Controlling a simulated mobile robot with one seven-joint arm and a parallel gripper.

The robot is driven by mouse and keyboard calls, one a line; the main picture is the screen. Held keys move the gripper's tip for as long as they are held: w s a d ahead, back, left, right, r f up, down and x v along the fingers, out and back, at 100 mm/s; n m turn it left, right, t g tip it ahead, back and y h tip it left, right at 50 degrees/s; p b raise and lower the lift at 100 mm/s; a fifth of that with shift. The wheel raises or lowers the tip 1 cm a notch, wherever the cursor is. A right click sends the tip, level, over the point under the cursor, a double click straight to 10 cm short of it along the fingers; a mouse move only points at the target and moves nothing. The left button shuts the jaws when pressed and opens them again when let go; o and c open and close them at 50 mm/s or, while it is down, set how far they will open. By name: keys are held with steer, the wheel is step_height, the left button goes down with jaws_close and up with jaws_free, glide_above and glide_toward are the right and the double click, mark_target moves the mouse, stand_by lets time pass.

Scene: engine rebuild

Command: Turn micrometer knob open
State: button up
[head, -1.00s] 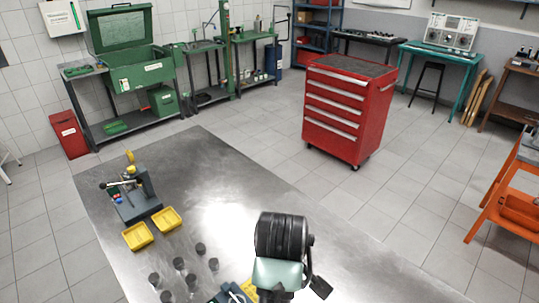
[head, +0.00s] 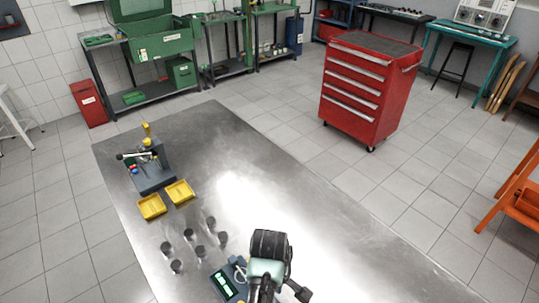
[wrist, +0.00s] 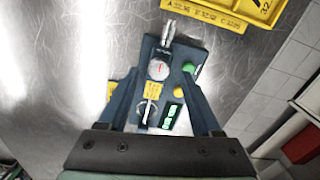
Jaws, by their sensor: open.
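A blue-grey gauge stand (head: 222,285) with a green display lies at the bottom of the head view, partly hidden by my arm. A pale curved frame, apparently the micrometer (head: 239,268), shows on it. I cannot tell for sure which part is the micrometer knob. My gripper (wrist: 161,82) is open, its fingers either side of the stand in the picture. No contact is visible.
Several dark cylinders (head: 197,251) and two yellow trays (head: 180,191) stand left of my arm. A small press fixture (head: 152,178) is farther back. The steel table (head: 270,190) is clear to the right.

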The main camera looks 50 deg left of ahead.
steer(key=shift+f, duration=1.1)
steer(key=shift+w, duration=0.1)
jaws_close()
